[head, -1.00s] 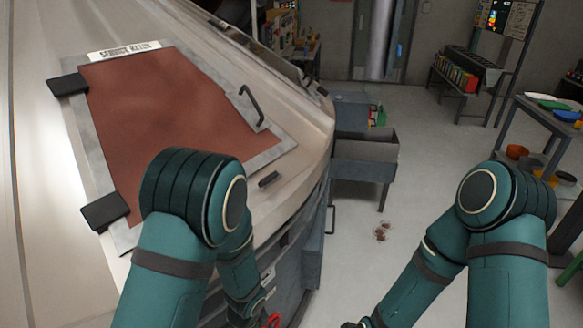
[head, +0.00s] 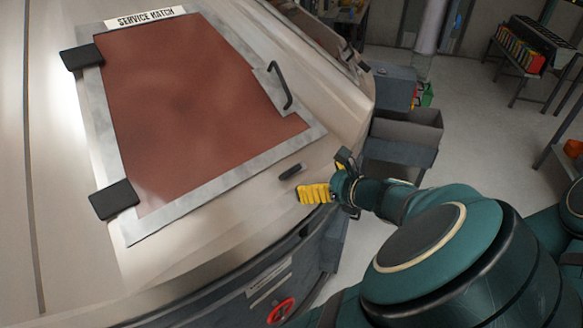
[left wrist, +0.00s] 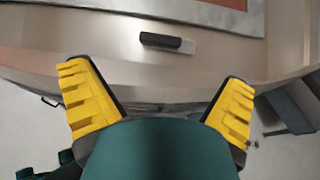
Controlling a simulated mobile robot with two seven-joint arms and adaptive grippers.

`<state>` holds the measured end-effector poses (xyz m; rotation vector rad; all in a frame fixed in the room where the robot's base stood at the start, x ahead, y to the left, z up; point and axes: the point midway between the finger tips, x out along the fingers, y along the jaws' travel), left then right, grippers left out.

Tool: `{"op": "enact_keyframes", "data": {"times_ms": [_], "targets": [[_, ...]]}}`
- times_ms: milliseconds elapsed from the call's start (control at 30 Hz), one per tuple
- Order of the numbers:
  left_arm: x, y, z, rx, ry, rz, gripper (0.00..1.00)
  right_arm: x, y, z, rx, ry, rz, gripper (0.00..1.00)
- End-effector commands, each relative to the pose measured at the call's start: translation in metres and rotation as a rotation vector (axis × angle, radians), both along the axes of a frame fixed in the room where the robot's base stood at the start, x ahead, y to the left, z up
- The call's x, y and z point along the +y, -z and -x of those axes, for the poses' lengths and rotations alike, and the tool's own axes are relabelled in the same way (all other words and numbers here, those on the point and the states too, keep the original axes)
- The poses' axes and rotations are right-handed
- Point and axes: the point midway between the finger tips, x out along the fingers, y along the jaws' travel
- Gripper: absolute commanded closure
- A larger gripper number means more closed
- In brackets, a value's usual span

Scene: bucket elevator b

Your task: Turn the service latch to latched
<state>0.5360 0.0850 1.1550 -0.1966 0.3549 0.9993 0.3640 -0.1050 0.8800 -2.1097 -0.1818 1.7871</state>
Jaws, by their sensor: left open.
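The service latch is a small black handle (head: 291,171) on the cream housing, just off the lower right corner of the service hatch (head: 190,100). In the left wrist view the black handle (left wrist: 167,42) lies roughly level across the picture, with a pale plate at its right end. My left gripper (head: 325,180) is beside the latch on its right, apart from it. In the left wrist view its yellow-padded fingers (left wrist: 155,78) are spread wide with nothing between them, and the latch is beyond the tips. My right gripper is out of view.
The hatch has a bent black pull handle (head: 280,86) and two black hinges (head: 116,199) on its left. A red round knob (head: 281,311) sits on the grey side below. A grey bin (head: 405,130) stands right of the housing.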

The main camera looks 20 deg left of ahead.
Motion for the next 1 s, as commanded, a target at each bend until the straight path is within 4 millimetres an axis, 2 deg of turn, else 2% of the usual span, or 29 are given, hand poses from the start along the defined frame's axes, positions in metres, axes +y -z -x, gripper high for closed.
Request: {"op": "enact_keyframes", "data": {"times_ms": [300, 533, 733, 1000], "targets": [[0.05, 0.026, -0.03, 0.002, -0.004, 0.0, 0.0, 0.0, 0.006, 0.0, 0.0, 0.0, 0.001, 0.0], [0.078, 0.04, -0.049, 0.001, -0.001, 0.002, 0.0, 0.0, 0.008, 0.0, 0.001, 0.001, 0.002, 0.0], [0.09, 0.045, -0.056, 0.001, 0.0, 0.003, 0.0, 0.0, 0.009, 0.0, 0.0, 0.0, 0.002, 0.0], [0.092, 0.046, -0.057, 0.0, 0.0, 0.004, 0.0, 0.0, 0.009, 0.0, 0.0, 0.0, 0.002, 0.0]]}}
